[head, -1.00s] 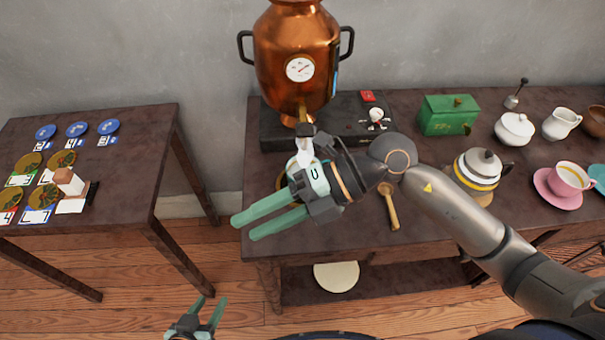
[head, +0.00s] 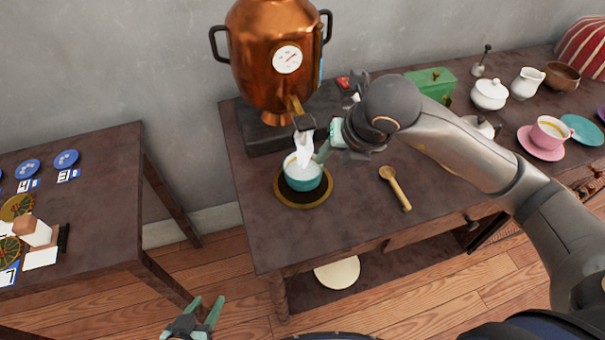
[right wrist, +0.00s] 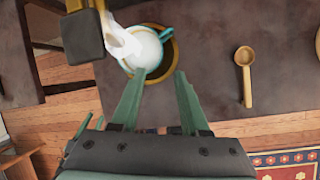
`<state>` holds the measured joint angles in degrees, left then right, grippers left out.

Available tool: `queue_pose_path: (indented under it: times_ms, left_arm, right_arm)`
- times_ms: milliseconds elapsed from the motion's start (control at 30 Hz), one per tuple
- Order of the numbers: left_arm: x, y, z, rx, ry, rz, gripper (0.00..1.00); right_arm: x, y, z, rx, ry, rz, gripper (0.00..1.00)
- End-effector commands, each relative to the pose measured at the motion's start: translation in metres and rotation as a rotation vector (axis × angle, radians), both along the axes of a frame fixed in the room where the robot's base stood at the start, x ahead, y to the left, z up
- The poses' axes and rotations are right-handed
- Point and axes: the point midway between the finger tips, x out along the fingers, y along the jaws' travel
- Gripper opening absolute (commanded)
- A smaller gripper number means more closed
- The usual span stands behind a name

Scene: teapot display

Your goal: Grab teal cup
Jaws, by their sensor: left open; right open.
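The teal cup (head: 303,177) stands upright on a dark round mat with a gold rim (head: 294,203), below the spout of the copper urn. White steam or liquid shows between spout and cup. The cup also shows in the right wrist view (right wrist: 146,50), with its handle toward the upper right. My right gripper (head: 326,149) is open close beside the cup's right side, partly hidden by its own wrist. In the right wrist view its open fingers (right wrist: 158,82) point at the cup, the left fingertip near its rim. My left gripper (head: 208,308) is open and empty, low over the floor.
The copper urn (head: 275,60) stands behind the cup, its spout (head: 297,112) just above it. A wooden spoon (head: 396,187) lies to the right. A pink cup (head: 550,132) and other crockery stand farther right. The table's front left is clear.

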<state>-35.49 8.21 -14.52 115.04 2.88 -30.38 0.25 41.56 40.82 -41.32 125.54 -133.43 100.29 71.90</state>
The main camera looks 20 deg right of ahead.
Motion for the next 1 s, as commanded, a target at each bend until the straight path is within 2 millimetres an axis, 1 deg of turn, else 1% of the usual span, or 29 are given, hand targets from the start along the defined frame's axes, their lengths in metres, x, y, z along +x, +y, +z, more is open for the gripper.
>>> queue_pose_path:
  times_ms: [33,200,467,600,700,833,1000]
  left_arm:
    - [-0.001,-0.001,-0.003,0.000,0.003,-0.002,0.50]
    - [-0.003,-0.003,-0.006,-0.001,0.009,-0.005,0.50]
    - [-0.007,-0.002,-0.008,-0.002,0.017,-0.005,0.50]
    - [-0.008,-0.002,-0.010,-0.001,0.018,-0.004,0.50]
    - [-0.007,-0.001,-0.011,-0.002,0.017,-0.002,0.50]
    - [-0.007,0.000,-0.011,0.000,0.015,0.000,0.50]
    - [-0.006,0.000,-0.010,0.000,0.014,0.001,0.50]
  right_arm:
    - [0.003,0.001,-0.012,0.000,0.006,0.001,0.45]
    - [0.016,0.005,-0.037,0.002,0.004,0.001,0.45]
    - [0.026,0.007,-0.056,0.002,0.004,0.003,0.45]
    - [0.039,0.008,-0.073,0.002,0.005,0.002,0.45]
    - [0.045,0.010,-0.086,0.002,0.005,0.004,0.45]
    - [0.049,0.010,-0.093,0.003,0.003,0.004,0.45]
    - [0.049,0.010,-0.094,0.002,0.002,0.004,0.45]
